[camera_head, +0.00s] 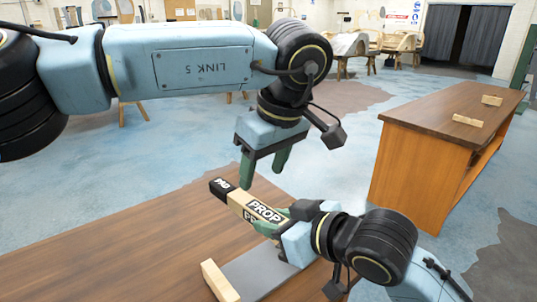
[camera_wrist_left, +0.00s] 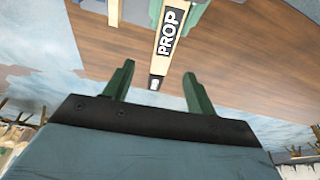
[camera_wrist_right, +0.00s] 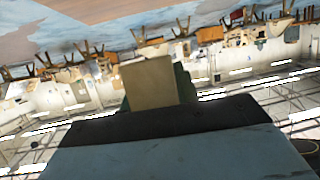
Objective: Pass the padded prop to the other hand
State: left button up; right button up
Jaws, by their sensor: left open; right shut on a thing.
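The padded prop (camera_head: 243,203) is a light wooden bar with a black end marked "PAD" and a black "PROP" label. My right gripper (camera_head: 275,222) is shut on its near end and holds it above the table, with the padded end pointing up and left. In the right wrist view the bar's square end (camera_wrist_right: 149,83) fills the space between the fingers. My left gripper (camera_head: 263,170) is open and empty, just above and right of the padded end, fingers pointing down. In the left wrist view the prop (camera_wrist_left: 168,40) lies ahead, in line with the gap between the fingers (camera_wrist_left: 158,85).
The wooden table (camera_head: 110,255) lies below, with a grey plate (camera_head: 258,270) and a wooden block (camera_head: 219,281) near its right edge. A second wooden bench (camera_head: 430,150) with small wooden pieces (camera_head: 468,120) stands at right. Open floor lies between them.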

aim_at(255, 202)
pick_arm(q)
jog(key=x, duration=0.9)
jog(key=shift+c, duration=0.2)
jog(key=c, duration=1)
jog(key=shift+c, duration=0.8)
pick_arm(e)
jog(key=o, duration=0.7)
jog(key=shift+s+a, duration=0.1)
jog(key=shift+c, duration=0.2)
jog(key=o, duration=0.5)
jog(key=shift+o, duration=0.2)
